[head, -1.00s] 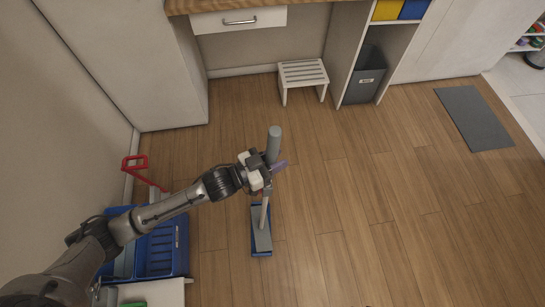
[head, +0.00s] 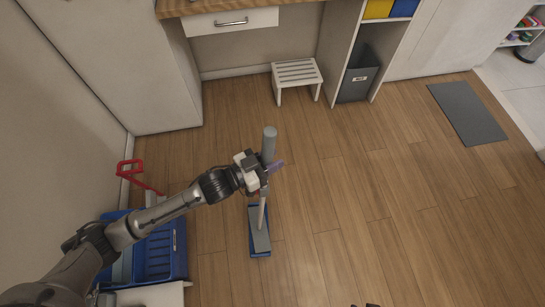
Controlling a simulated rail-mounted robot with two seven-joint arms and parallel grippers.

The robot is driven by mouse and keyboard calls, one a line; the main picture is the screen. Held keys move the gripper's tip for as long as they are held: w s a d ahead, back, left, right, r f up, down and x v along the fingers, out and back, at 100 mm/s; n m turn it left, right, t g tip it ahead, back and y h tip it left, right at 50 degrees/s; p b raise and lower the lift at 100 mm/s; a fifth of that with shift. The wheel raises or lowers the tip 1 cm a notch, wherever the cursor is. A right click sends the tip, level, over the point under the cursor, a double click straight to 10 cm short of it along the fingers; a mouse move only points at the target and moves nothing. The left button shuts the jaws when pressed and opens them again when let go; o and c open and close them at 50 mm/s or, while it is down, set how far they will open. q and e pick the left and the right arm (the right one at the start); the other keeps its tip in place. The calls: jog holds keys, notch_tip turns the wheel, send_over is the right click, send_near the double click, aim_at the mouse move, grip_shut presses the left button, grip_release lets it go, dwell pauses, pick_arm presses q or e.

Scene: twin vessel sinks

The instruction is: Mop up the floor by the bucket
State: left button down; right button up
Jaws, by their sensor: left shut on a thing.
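The mop has a thick grey handle end (head: 269,140) and a flat grey-and-blue head (head: 260,238), which appears to rest on the wood floor. My left gripper (head: 264,172) is shut on the mop handle below its top end, holding it steeply. The blue bucket (head: 180,250) stands at lower left, partly hidden behind my left arm. Its red handle (head: 130,168) sticks up at the back. The mop head is to the right of the bucket, apart from it. I cannot make out a wet patch on the floor. My right gripper is not clearly in view.
A white slatted stool (head: 297,73) and a dark grey bin (head: 358,80) stand at the back by the cabinets. A grey mat (head: 467,113) lies at the right. A white surface (head: 150,294) shows at lower left. The floor right of the mop is clear.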

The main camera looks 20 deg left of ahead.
pick_arm(q)
jog(key=shift+s+a+f+p, duration=0.1)
jog(key=shift+s+a+p, duration=0.15)
jog(key=shift+a, duration=0.2)
jog(key=shift+s+a+f+p, duration=0.1)
jog(key=shift+s+a, duration=0.2)
jog(key=shift+a, duration=0.1)
jog(key=shift+s+a+r+p, duration=0.1)
jog(key=shift+s+a+p, duration=0.1)
jog(key=shift+s+a, duration=0.25)
jog(key=shift+s+a+f+p, duration=0.1)
jog(key=shift+s+a+p, duration=0.1)
jog(key=shift+a, duration=0.45)
jog(key=shift+s+a+r+p, duration=0.1)
jog(key=shift+s+a+p, duration=0.1)
jog(key=shift+s+a, duration=0.25)
jog(key=shift+a, duration=0.15)
jog(key=shift+r, duration=0.15)
jog(key=shift+w, duration=0.1)
jog(key=shift+w+d+p, duration=0.1)
jog(key=shift+w+d, duration=0.35)
jog(key=shift+d, duration=0.3)
jog(key=shift+w+d+p, duration=0.15)
jog(key=shift+w+d, duration=0.25)
jog(key=shift+d, duration=0.35)
jog(key=shift+w+d+p, duration=0.1)
jog(key=shift+w+d, duration=0.35)
jog(key=shift+d, duration=0.3)
jog(key=shift+w+d, duration=0.2)
jog(key=shift+d, duration=0.15)
